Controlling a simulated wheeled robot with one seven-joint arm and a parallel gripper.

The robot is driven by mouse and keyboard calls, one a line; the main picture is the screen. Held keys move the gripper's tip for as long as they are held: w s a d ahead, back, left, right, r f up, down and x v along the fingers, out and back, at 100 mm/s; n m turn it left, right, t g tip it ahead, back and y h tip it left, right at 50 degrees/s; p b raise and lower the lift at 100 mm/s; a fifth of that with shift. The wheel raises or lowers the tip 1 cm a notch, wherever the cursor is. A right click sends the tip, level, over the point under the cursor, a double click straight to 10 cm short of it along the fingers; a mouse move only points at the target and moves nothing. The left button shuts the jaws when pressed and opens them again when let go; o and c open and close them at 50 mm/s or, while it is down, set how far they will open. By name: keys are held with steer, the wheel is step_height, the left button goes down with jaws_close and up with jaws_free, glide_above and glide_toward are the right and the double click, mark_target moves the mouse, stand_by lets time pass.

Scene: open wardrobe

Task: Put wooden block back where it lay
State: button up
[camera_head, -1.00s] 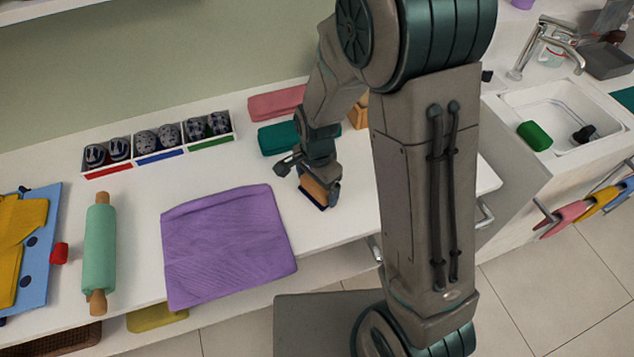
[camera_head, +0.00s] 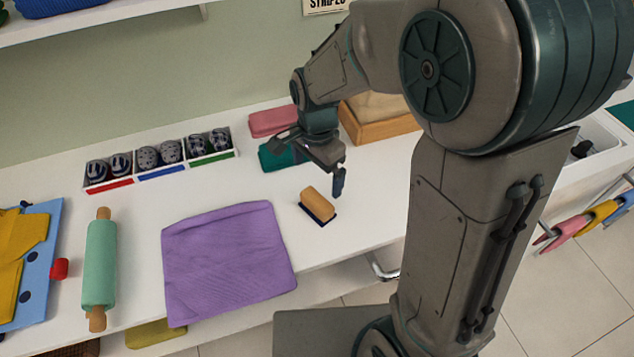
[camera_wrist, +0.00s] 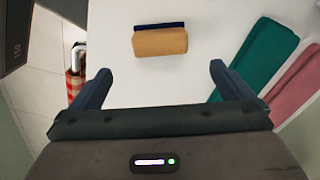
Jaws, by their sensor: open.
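The wooden block (camera_head: 318,203) is tan with a dark blue layer along its underside. It lies on the white counter to the right of the purple cloth, apart from it. It also shows in the wrist view (camera_wrist: 160,41), beyond my fingertips, with the dark blue edge on its far side. My gripper (camera_head: 312,165) is raised above the counter, just behind the block. In the wrist view my gripper (camera_wrist: 157,80) has its fingers spread wide with nothing between them, and the block is clear of both.
The purple cloth (camera_head: 228,260) and green rolling pin (camera_head: 100,265) lie left. Folded green (camera_head: 277,157) and pink (camera_head: 272,121) cloths lie behind, near a wooden box (camera_head: 378,125). A divided tray (camera_head: 161,172) holds rolled patterned items. Counter around the block is bare.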

steer(key=s+d+r+n+t, duration=0.3)
steer(key=s+d+r+n, duration=0.5)
steer(key=s+d+n, duration=0.2)
steer(key=shift+s+d+r, duration=0.4)
steer(key=shift+s+d, duration=0.6)
steer(key=shift+s, duration=0.2)
steer(key=shift+c, duration=0.3)
